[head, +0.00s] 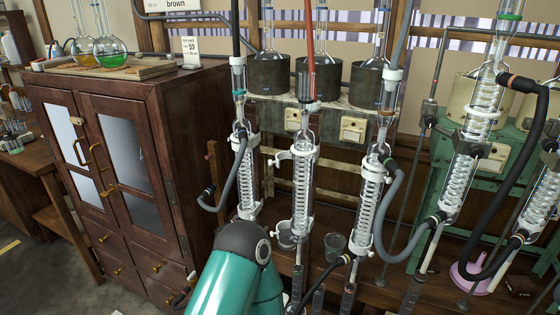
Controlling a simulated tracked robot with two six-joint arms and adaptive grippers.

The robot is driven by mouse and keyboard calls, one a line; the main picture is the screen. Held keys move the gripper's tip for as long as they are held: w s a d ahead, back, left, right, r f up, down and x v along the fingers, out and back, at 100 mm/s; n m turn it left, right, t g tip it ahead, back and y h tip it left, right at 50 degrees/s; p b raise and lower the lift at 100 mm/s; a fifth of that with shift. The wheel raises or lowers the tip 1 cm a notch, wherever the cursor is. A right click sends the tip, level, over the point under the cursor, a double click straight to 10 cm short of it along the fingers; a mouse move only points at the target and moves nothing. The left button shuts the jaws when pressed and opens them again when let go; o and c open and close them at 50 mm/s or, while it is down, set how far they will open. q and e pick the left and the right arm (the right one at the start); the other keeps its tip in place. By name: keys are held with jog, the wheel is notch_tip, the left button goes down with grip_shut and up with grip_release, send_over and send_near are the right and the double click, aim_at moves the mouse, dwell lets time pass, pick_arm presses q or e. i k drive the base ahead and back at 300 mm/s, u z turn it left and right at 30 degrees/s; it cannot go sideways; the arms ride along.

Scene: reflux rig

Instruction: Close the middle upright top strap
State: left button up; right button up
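Three upright glass coil condensers stand in a row, each with white straps. The middle one (303,190) has a white top strap (304,151), with a white piece (282,158) sticking out to its left. I cannot tell from here whether this strap is open or shut. A lower white fitting also juts left near its foot (287,236). The left condenser (247,185) and the right condenser (368,205) stand on either side. A teal arm link of mine rises in the lower foreground, in front of the rig's base. Neither gripper is in view.
Grey hoses (400,225) loop from the condensers and cross the space at right. A wooden cabinet (120,170) with flasks on top stands at left. Dark heating pots (318,82) sit behind the condensers. More tilted glassware (478,110) is at right. A small glass beaker (335,244) stands on the bench.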

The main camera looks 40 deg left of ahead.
aim_at(282, 155)
jog(key=z, duration=0.1)
jog(key=k, duration=0.5)
jog(key=z, duration=1.3)
jog(key=k, duration=1.25)
jog(key=u, duration=1.35)
jog(key=i, duration=0.95)
jog(key=u, duration=0.05)
